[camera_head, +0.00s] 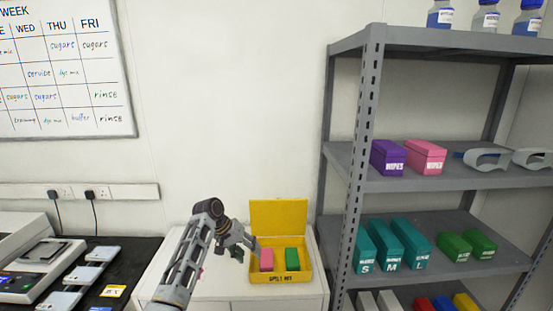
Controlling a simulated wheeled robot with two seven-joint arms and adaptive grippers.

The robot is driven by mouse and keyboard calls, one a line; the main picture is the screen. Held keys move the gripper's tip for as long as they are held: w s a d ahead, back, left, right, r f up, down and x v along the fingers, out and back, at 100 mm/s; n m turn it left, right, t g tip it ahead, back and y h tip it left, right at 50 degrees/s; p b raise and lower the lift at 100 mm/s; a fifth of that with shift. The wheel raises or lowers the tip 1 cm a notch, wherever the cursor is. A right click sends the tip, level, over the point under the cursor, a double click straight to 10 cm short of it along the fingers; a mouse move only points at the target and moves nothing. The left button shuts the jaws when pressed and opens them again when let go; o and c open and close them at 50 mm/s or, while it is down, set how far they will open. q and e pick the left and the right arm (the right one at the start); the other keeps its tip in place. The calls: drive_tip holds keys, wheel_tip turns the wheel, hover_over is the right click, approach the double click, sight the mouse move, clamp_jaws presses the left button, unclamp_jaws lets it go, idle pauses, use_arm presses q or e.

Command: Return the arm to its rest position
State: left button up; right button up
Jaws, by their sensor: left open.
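My left arm (187,262) rises from the bottom of the view, over the left part of a white cabinet top. My left gripper (245,248) is open, with nothing seen between its fingers. It is just left of an open yellow box (282,278), and its tip overlaps the box's left edge in the picture; I cannot tell whether they touch. The box's lid (279,217) stands up at the back. A pink block (266,259) and a green block (292,259) stand inside it. My right gripper is not in view.
A grey shelf rack (366,130) stands close on the right, with wipes boxes (425,157), teal boxes (409,243) and bottles. A black bench (122,272) with instruments is at the left. The wall above the cabinet (307,287) is clear; a whiteboard (65,75) hangs upper left.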

use_arm(q)
drive_tip(key=s+a+f+y, duration=0.1)
drive_tip(key=s+a+f, duration=0.2)
drive_tip(key=s+f, duration=0.45)
drive_tip(key=s+a+f+y, duration=0.25)
drive_tip(key=s+f, duration=0.25)
drive_tip(key=s, duration=0.5)
drive_tip(key=s+a+r+m+t+y, duration=0.1)
drive_tip(key=s+a, duration=0.2)
drive_tip(key=s, duration=0.8)
drive_tip(key=s+a+r+m+t+y, duration=0.1)
drive_tip(key=s+a+r, duration=0.15)
drive_tip(key=s, duration=0.85)
wheel_tip(320, 180, down, 33)
drive_tip(key=s+g, duration=0.1)
drive_tip(key=s, duration=0.1)
drive_tip(key=s+a+f+g, duration=0.1)
drive_tip(key=s+a+f, duration=0.1)
drive_tip(key=s+f, duration=0.8)
drive_tip(key=s+a+f, duration=0.3)
drive_tip(key=s+f, duration=0.8)
drive_tip(key=s, duration=0.1)
drive_tip(key=shift+s+f+g+b, duration=0.25)
drive_tip(key=shift+s+g+b, duration=0.15)
drive_tip(key=shift+b, duration=0.05)
